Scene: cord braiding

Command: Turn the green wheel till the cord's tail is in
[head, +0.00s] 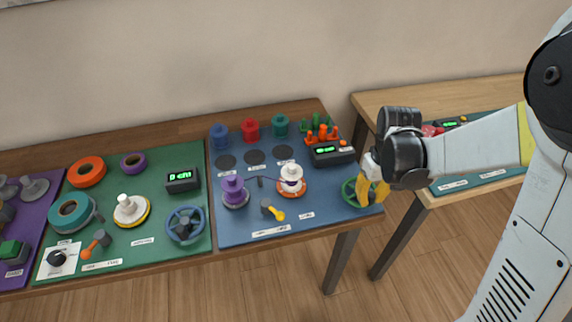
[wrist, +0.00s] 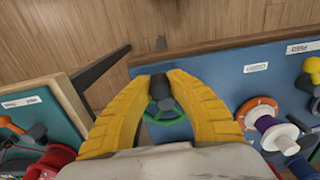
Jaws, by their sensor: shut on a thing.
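The green wheel (head: 349,190) sits at the right front corner of the blue mat. Its green rim (wrist: 172,116) and dark handle (wrist: 161,87) show in the wrist view. My gripper (head: 373,198) has yellow fingers, and in the wrist view the fingertips (wrist: 161,75) are closed around the dark handle. A purple spool (head: 233,189) and a white spool on an orange ring (head: 291,178) stand left of the wheel. A dark thin cord seems to run near the two spools; its tail is too small to make out.
A black box with a green display (head: 332,153) stands behind the wheel. A yellow-ended lever (head: 275,213) lies at the mat's front. Blue, red and teal spools line the back. A green mat (head: 130,255) is at left; another table (head: 440,93) stands at right across a gap.

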